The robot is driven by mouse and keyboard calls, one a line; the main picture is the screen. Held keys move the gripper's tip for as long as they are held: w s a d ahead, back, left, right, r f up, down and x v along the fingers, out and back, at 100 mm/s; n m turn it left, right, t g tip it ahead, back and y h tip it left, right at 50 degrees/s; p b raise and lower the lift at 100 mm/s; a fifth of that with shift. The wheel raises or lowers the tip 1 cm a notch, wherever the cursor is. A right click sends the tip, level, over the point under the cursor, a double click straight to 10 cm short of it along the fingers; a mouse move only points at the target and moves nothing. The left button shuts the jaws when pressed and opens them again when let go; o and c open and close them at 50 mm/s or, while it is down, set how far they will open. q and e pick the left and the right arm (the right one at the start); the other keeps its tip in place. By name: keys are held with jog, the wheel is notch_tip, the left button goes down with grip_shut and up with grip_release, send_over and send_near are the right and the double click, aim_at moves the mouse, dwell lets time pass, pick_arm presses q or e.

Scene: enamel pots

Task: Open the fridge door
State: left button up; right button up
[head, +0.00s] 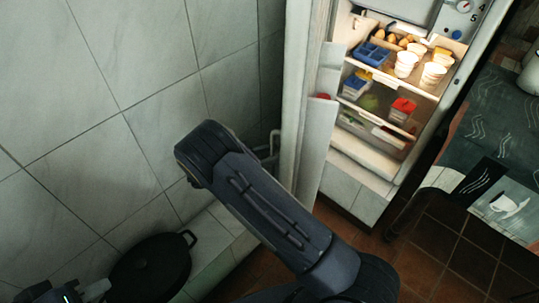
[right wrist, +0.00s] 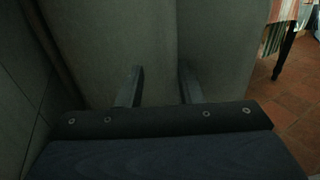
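The fridge (head: 365,205) stands at the right of the head view, its lit inside exposed. Its pale door (head: 298,90) is swung wide to the left, edge-on, towards the tiled wall. A pale handle (head: 273,146) shows on the door's outer side. My right arm crosses in front of the door's lower part and hides my right gripper there. In the right wrist view my right gripper (right wrist: 158,80) has its fingers apart, with nothing seen between them, facing a grey surface that looks like the door. My left gripper (head: 82,293) is partly visible at the lower left, its fingers unclear.
Cups and food fill the fridge shelves (head: 415,85). A cloth-covered table (head: 490,150) is at the right. Brown floor tiles (head: 445,250) are open below it.

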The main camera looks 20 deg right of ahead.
jog(key=shift+s+a+f, duration=0.15)
jog(key=shift+s, duration=0.15)
